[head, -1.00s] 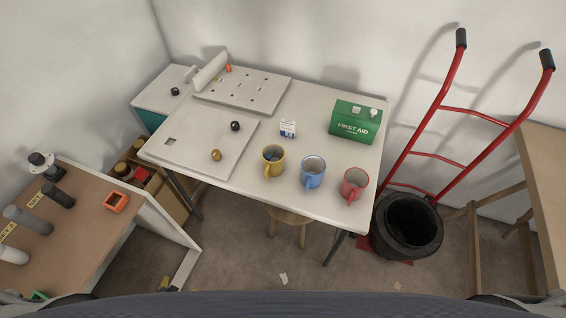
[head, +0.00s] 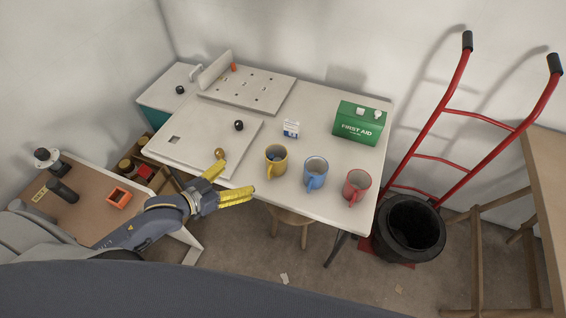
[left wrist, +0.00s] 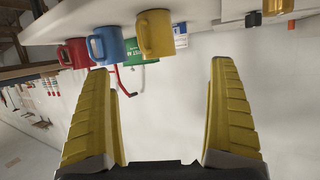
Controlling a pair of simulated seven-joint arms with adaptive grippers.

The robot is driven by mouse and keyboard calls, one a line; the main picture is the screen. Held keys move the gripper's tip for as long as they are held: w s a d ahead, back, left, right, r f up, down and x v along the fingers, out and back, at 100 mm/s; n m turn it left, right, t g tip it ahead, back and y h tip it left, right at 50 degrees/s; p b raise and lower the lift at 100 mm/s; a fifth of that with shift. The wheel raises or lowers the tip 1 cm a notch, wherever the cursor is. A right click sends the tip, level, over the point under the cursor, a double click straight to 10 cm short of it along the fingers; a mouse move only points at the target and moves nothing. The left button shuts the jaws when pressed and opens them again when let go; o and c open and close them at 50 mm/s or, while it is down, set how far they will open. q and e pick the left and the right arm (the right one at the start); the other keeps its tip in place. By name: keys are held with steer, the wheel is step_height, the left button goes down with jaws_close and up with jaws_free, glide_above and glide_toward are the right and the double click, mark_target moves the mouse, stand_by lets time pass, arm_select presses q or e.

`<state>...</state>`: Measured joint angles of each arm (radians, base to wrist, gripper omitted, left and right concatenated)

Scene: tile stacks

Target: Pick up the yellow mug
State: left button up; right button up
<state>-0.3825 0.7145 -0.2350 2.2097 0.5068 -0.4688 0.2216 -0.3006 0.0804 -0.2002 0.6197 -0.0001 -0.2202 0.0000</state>
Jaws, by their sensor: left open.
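The yellow mug (head: 276,160) stands upright near the front edge of the white table, left of a blue mug (head: 315,173) and a red mug (head: 357,187). Something dark shows inside the yellow mug. My left gripper (head: 238,180) is open and empty at the table's front edge, left of the yellow mug and apart from it. In the left wrist view the yellow mug (left wrist: 155,34) shows beyond the two yellow fingers (left wrist: 165,75), with its handle to the left. My right gripper is not in view.
A green first aid box (head: 358,123) and a small white box (head: 291,128) stand behind the mugs. A flat white panel (head: 195,150) with knobs lies on the table's left. A red hand truck (head: 440,160) and a black bucket (head: 412,228) stand right of the table.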

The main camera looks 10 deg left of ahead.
arm_select(q)
steer(key=d, duration=0.1)
glide_toward(275, 160)
steer(key=x, duration=1)
steer(key=shift+w+d+f, duration=0.1)
steer(key=shift+f, duration=0.05)
stand_by(0.4)
steer(key=c, duration=1.4)
steer(key=shift+n, duration=0.3)
steer(key=shift+c, duration=0.6)
